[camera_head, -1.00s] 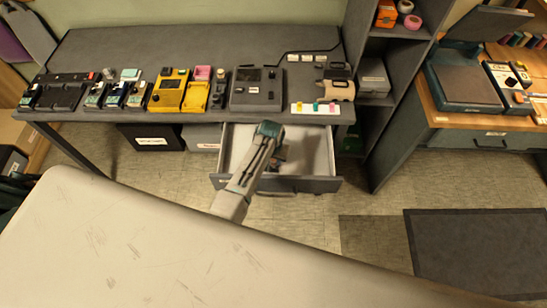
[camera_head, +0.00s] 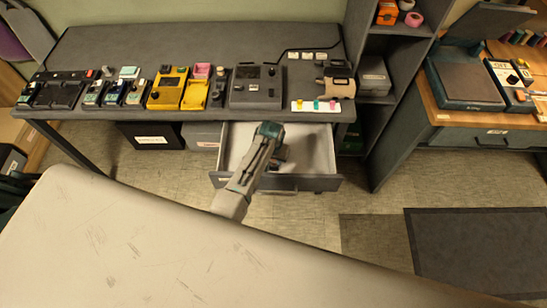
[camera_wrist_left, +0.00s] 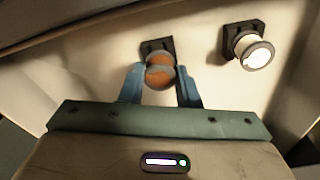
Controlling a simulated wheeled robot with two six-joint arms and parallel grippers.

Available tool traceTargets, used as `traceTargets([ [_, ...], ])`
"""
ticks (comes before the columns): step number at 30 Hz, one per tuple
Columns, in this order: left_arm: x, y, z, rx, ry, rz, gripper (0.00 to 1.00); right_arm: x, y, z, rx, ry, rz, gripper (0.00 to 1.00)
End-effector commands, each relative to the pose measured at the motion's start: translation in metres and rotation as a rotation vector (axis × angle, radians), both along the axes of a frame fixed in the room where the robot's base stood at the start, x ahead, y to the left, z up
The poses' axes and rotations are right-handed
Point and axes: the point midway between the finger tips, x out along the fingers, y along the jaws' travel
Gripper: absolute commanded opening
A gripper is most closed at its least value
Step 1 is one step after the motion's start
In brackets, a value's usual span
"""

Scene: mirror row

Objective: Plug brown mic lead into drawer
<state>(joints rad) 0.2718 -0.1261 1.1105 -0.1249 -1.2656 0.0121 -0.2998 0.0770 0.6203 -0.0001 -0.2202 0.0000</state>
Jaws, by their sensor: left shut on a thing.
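The grey drawer (camera_head: 318,184) stands pulled out under the workbench. My left arm reaches over it, and my left gripper (camera_wrist_left: 160,88) is inside it, mostly hidden by the arm in the head view. In the left wrist view its blue fingers are shut on the brown mic lead (camera_wrist_left: 159,77), a short round brown plug. The plug is in front of a dark square socket plate (camera_wrist_left: 153,46); I cannot tell whether it is seated. A second dark socket plate (camera_wrist_left: 231,37) to the right has a white round end (camera_wrist_left: 256,54) at it. My right gripper is not in view.
The workbench (camera_head: 180,48) above the drawer carries several pedals and boxes, including a yellow unit (camera_head: 168,92) and a grey unit (camera_head: 256,87). A shelf unit (camera_head: 385,110) stands right of the drawer. A pale, scratched surface (camera_head: 150,240) fills the foreground.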

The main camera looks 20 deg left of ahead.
Motion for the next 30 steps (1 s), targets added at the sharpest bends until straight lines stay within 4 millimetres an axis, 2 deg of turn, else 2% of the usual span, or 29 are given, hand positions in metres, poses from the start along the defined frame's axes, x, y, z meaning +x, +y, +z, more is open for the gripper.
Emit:
traceTargets([
  [9, 0.000, 0.000, -0.005, 0.000, 0.000, 0.000, 0.07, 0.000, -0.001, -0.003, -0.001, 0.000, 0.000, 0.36],
  [10, 0.000, 0.000, -0.005, 0.000, -0.001, 0.000, 0.33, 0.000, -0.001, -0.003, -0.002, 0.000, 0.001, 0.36],
  [13, 0.000, 0.000, -0.004, 0.000, -0.001, 0.000, 0.53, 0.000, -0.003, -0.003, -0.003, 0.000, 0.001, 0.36],
  [14, 0.000, 0.000, -0.004, 0.000, -0.001, 0.000, 0.55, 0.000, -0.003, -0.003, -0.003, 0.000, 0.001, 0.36],
  [23, 0.000, 0.000, -0.003, 0.000, -0.001, 0.000, 0.55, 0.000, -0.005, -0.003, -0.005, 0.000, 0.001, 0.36],
  [26, 0.000, 0.000, 0.003, 0.000, -0.003, 0.000, 0.55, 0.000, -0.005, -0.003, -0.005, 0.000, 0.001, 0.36],
  [30, -0.003, 0.000, 0.022, -0.001, -0.005, 0.000, 0.55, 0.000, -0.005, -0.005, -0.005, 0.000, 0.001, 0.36],
])
